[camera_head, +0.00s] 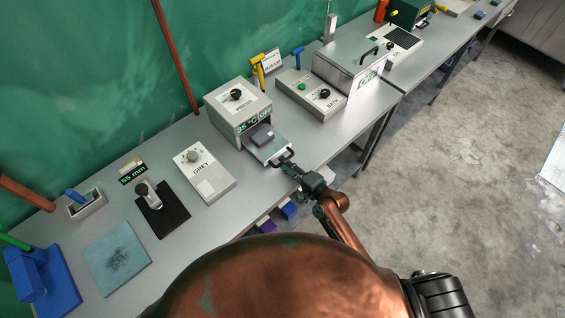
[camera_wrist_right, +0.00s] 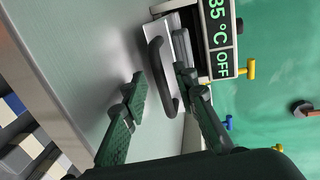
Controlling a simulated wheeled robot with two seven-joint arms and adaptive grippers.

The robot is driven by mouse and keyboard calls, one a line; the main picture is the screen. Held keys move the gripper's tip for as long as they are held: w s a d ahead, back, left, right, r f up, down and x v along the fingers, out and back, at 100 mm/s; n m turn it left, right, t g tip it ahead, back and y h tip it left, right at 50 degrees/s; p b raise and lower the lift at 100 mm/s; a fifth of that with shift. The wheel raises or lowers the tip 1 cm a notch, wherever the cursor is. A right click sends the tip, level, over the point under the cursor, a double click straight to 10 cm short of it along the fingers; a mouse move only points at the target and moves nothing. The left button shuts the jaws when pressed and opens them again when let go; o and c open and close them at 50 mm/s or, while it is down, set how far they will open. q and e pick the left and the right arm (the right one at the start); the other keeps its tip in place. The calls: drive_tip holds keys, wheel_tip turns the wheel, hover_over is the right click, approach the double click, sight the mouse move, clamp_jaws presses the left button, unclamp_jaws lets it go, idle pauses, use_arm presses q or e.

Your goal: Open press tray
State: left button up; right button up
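The press (camera_head: 238,104) is a pale box with a black knob and a green display on its front. In the wrist view the display (camera_wrist_right: 221,38) reads 35 °C and OFF. The press tray (camera_head: 262,151) sticks out from the front of the press, with a grey block (camera_head: 263,137) on it. Its dark bar handle (camera_wrist_right: 157,70) is at the tray's outer edge. My right gripper (camera_head: 291,168) is at the handle. In the wrist view its fingers (camera_wrist_right: 163,84) are apart, one on each side of the handle. Contact cannot be told. My left gripper is not in view.
A grey control box (camera_head: 202,172) stands left of the press, and a bath unit (camera_head: 310,93) with a metal lid stands to its right. The table (camera_head: 240,205) is bare in front of the press. Floor is clear at right.

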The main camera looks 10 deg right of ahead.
drive_tip(key=v, duration=1)
